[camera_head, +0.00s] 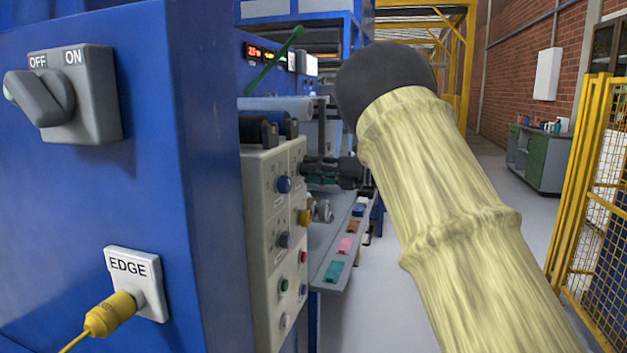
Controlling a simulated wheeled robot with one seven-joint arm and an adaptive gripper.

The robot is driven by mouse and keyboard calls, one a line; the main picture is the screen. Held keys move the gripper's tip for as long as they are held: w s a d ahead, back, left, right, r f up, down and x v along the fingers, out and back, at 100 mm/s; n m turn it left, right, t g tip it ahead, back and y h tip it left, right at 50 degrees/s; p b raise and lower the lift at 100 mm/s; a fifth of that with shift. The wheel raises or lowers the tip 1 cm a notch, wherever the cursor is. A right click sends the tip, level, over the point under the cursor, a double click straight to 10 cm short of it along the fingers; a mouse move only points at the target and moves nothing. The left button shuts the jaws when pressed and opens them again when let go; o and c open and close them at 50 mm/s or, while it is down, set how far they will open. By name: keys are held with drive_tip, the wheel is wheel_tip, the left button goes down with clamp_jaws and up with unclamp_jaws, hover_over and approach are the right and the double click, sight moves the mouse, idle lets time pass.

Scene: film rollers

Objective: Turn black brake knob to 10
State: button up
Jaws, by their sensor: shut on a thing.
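My gripper (308,169) is at the upper right of the light grey control panel (268,215), reaching in from the right, with its fingertips against the panel face. It is shut on a knob there, which I take to be the black brake knob; the fingers hide the knob, its pointer and any scale. My arm in its pale yellow sleeve fills the right middle of the view.
Below the gripper, the panel has a blue knob (284,184), a yellow knob (305,217) and a dark knob (284,240). A blue cabinet (150,190) with an OFF/ON switch (75,95) stands close on the left. A yellow fence (590,190) is at right.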

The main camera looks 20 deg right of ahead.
drive_tip(key=shift+f, duration=0.1)
idle(0.3)
drive_tip(key=o, duration=1)
drive_tip(key=shift+o, duration=0.2)
drive_tip(key=v, duration=1.2)
drive_tip(key=shift+f, duration=0.1)
